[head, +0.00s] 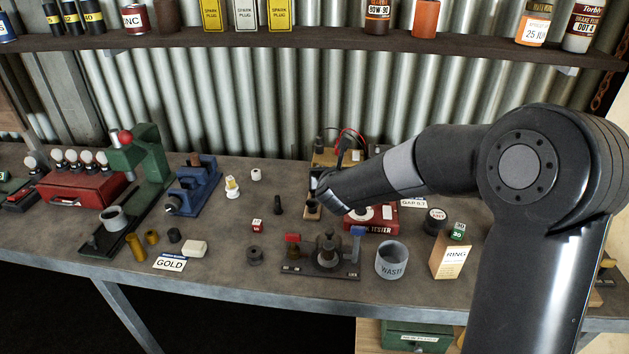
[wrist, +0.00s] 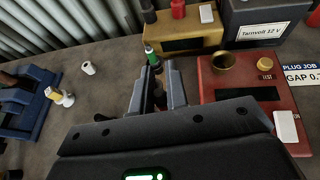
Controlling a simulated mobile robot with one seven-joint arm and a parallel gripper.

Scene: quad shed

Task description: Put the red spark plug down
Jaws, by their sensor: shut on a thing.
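My gripper (wrist: 158,72) is shut on a slim spark plug (wrist: 152,58), low over the back middle of the bench. The plug shows a green band and a pale tip at the fingertips in the wrist view; I see no red on it. Its lower part is hidden or dark between the fingers. I cannot tell whether the plug touches the block or the bench.
A red tester (head: 362,222) stands close right of my gripper, with a tan box (wrist: 182,36) behind. A plug stand with red and blue flags (head: 318,270) and a grey waste cup (head: 391,262) are in front. Bench between is partly clear.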

